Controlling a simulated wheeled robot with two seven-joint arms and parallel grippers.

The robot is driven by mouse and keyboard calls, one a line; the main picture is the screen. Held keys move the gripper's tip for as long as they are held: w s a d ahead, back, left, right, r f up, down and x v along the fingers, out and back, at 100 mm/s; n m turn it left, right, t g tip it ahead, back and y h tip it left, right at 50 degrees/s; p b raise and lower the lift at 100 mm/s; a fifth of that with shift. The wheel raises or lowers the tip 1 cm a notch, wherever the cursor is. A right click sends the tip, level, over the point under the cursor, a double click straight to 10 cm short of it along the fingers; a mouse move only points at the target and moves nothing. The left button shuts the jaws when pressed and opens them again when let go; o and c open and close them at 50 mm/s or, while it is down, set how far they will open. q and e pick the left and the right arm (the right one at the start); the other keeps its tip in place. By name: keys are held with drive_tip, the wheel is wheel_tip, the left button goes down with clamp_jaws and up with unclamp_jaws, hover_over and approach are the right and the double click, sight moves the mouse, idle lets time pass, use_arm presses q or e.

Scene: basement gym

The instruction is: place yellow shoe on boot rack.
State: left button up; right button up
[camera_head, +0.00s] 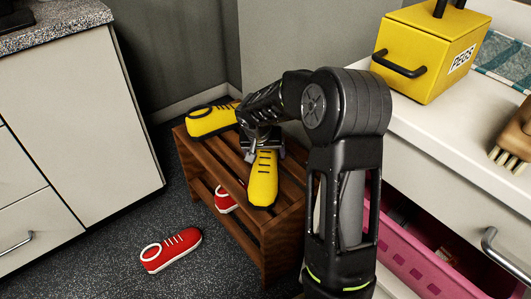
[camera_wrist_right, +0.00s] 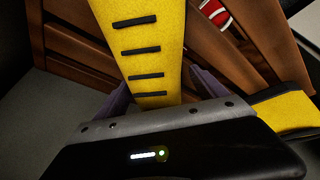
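One yellow shoe (camera_head: 263,182) with dark lace bars is at the right part of the wooden boot rack (camera_head: 284,212), toe toward the rack's front edge. I cannot tell whether its sole touches the top slats. My right gripper (camera_head: 262,150) reaches down over its heel end. In the right wrist view the purple fingers (camera_wrist_right: 155,98) lie on both sides of this yellow shoe (camera_wrist_right: 150,45) and appear closed on it. Another yellow shoe (camera_head: 208,121) rests on the rack's top at the left; part of it shows in the wrist view (camera_wrist_right: 285,113). My left gripper is out of view.
A red shoe (camera_head: 226,199) is on the rack's lower shelf, and another red shoe (camera_head: 171,250) lies on the floor. A white counter (camera_head: 440,128) with a yellow pegs box (camera_head: 425,60) and brush (camera_head: 515,135) stands right. An open drawer holds a pink basket (camera_head: 415,262). A cabinet (camera_head: 70,120) stands left.

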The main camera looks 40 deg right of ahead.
sight(260, 157)
drive_tip(key=shift+o, duration=0.6)
drive_tip(key=shift+r, duration=0.2)
drive_tip(key=p+v, duration=0.3)
drive_tip(key=v, duration=0.9)
drive_tip(key=shift+p, duration=0.35)
drive_tip(key=shift+s, duration=0.1)
drive_tip(key=shift+f, duration=0.1)
